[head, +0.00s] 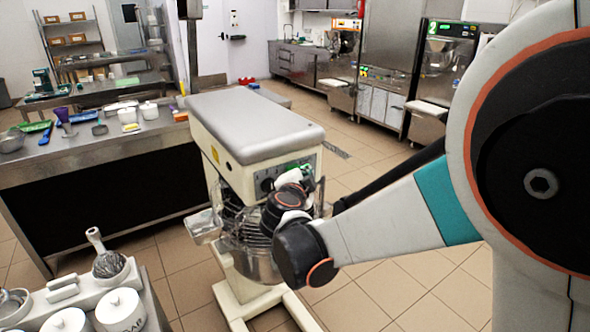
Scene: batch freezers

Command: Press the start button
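A large cream stand mixer (250,122) with a grey top stands in front of me. Its dark control panel (264,184) faces my side, with a round dial partly visible. A small green spot (307,169) shows at the panel's right part; I cannot tell for sure that it is the start button. My arm reaches in from the right, and my gripper (294,177) is at the panel, close to the green spot. The wrist covers much of the panel. The fingers are too small and hidden to tell whether they are open or touching anything.
The mixer's wire guard and steel bowl (247,258) are just below my wrist. A steel counter (100,148) with utensils stands left. White lidded pots (121,308) are at the lower left. Batch freezers (440,75) line the back right. Tiled floor is clear at right.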

